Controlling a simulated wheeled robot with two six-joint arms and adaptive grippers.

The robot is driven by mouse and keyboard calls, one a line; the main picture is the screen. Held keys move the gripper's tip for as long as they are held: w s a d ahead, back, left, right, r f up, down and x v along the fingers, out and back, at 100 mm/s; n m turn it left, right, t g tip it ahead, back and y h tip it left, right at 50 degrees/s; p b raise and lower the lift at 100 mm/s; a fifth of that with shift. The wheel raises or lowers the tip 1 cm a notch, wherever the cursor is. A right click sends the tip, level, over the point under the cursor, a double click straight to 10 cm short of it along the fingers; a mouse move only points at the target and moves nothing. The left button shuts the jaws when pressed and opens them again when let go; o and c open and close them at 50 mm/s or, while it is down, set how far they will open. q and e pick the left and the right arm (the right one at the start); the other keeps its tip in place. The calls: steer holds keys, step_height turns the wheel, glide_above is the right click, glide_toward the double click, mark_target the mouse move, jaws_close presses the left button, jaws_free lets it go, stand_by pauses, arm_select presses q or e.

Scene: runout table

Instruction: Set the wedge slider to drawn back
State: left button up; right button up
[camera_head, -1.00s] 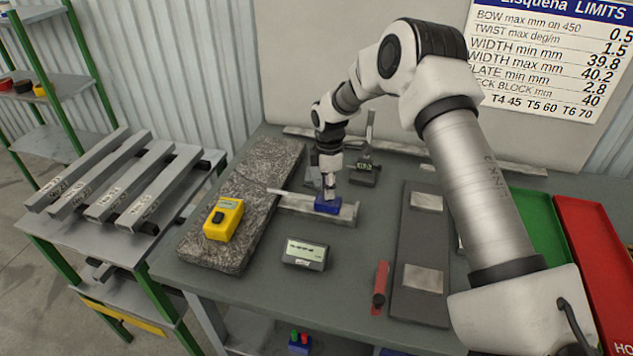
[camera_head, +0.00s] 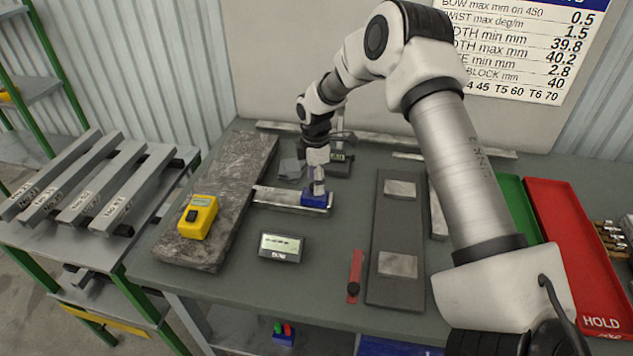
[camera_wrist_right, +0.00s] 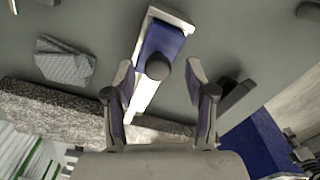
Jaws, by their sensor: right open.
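The wedge slider is a blue block (camera_head: 313,198) with a black knob (camera_wrist_right: 158,67) on a pale metal bar (camera_head: 275,197) lying on the table. The blue block is near the bar's right end, and no thin tongue sticks out past the bar's left end. In the wrist view the blue block (camera_wrist_right: 163,42) is near the bar's upper end. My right gripper (camera_head: 318,188) is just above the block. In the wrist view its fingers (camera_wrist_right: 160,80) are spread, with the knob between or just beyond the tips and visible gaps on both sides. My left gripper is out of view.
A granite slab (camera_head: 235,170) with a yellow device (camera_head: 198,216) is left of the bar. A grey display box (camera_head: 282,247) stands in front. A grey block (camera_head: 292,168) and a gauge (camera_head: 340,164) are behind. A red piece (camera_head: 355,272) and a dark plate (camera_head: 398,230) lie right.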

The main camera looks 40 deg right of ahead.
step_height(320, 180, up, 11)
steer(key=shift+d, duration=0.2)
steer(key=shift+s, duration=0.1)
